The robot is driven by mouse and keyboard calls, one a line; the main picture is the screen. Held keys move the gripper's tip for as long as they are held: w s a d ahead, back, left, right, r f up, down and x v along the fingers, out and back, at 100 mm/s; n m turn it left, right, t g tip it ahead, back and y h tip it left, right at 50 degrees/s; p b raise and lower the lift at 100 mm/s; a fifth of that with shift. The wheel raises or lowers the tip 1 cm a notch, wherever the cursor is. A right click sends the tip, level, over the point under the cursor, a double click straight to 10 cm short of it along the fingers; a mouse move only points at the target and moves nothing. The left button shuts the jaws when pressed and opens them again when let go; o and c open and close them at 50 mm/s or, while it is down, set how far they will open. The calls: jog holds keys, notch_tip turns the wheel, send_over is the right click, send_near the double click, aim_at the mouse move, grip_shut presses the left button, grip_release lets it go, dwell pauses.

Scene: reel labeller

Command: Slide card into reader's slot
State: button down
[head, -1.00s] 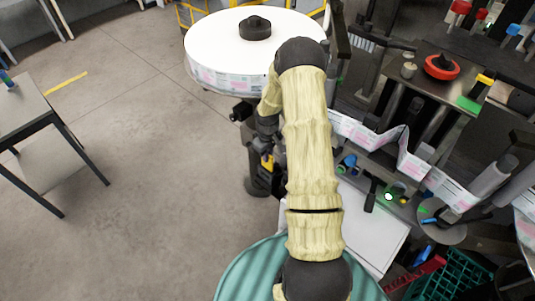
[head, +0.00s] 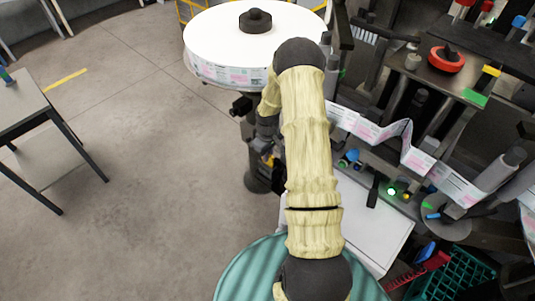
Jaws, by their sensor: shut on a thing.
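My gripper (head: 265,150) is dark and small, left of my cream-sleeved arm and below the large white label reel. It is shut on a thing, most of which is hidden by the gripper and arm. A small yellow patch (head: 268,160) shows at its fingers; I take the held thing to be the card, but its shape and edges are too small to tell. I cannot make out the reader or its slot. A dark post stands just below and behind the gripper.
The white label reel (head: 225,38) is at the top. The labeller's printed strip (head: 375,130) runs to the right past knobs and a lit green button (head: 391,191). A grey table (head: 25,105) stands at left. A green crate (head: 465,275) is at lower right. The floor between is clear.

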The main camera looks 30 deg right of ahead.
jog(key=shift+f+b, duration=0.6)
jog(key=shift+f, duration=0.35)
jog(key=c, duration=1.4)
grip_release()
jog(key=shift+r, duration=0.15)
notch_tip(320, 180, up, 17)
jog(key=b, duration=0.3)
jog(key=shift+r+b, duration=0.1)
jog(key=shift+b, duration=0.2)
